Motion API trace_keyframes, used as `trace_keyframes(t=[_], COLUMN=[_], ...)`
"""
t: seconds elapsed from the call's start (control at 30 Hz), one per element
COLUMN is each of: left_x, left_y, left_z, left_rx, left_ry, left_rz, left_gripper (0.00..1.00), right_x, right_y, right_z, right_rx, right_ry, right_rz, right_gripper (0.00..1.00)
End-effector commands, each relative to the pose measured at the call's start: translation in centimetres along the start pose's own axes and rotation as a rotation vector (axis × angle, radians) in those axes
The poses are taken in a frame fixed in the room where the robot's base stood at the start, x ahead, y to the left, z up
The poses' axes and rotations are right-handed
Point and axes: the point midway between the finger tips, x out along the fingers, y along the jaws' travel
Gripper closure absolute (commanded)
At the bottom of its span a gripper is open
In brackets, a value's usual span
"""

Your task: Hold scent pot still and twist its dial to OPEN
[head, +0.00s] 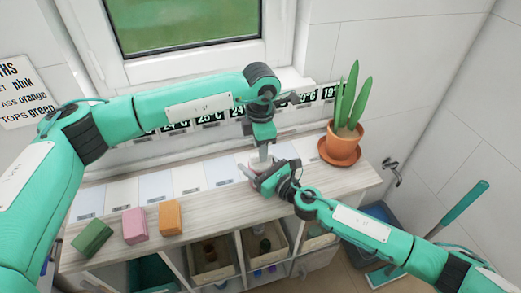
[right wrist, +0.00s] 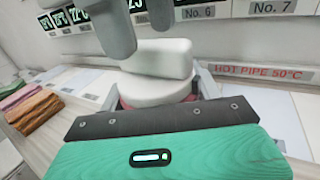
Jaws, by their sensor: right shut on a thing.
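The scent pot (right wrist: 155,90) stands on the wooden shelf top, mostly hidden in the head view. In the right wrist view it has a pinkish-red lower body, a round white top and a raised white dial (right wrist: 160,58). The dial's marking cannot be read. My right gripper (head: 262,179) is shut on the pot's body from the near right side. My left gripper (head: 263,157) points down from above the pot. Its two grey fingers (right wrist: 138,25) show apart at the dial, and I see no grip on it.
A potted plant (head: 342,140) in a terracotta pot stands to the right on the shelf (head: 205,212). Green (head: 92,238), pink (head: 134,225) and orange (head: 170,217) blocks lie at the left. A "HOT PIPE 50°C" label (right wrist: 262,73) is behind the pot.

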Motion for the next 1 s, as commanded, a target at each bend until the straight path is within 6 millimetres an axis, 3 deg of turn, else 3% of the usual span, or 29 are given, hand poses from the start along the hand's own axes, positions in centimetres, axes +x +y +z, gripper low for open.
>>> trace_keyframes(t=[0.2,0.43,0.63,0.97,1.0], left_x=[-4.9,-8.8,-10.0,-10.0,-10.0], left_y=[0.1,0.1,0.0,0.0,0.0], left_z=[0.0,0.0,0.0,0.0,0.0], left_rx=[0.001,0.000,0.000,0.000,0.000], left_ry=[-0.003,-0.001,-0.001,-0.001,-0.001], left_rz=[0.004,0.003,0.001,0.001,0.001], left_gripper=[0.62,0.62,0.62,0.62,0.62], right_x=[0.0,0.0,0.0,0.0,0.0], right_y=[0.0,0.0,0.0,0.0,0.0], right_z=[-0.1,-0.1,-0.1,-0.1,-0.1], right_rx=[0.001,0.001,0.001,0.001,0.001], right_ry=[0.001,0.001,0.001,0.001,0.001], right_rz=[0.000,0.000,0.000,0.000,0.000], right_gripper=[0.70,0.70,0.70,0.70,0.32])
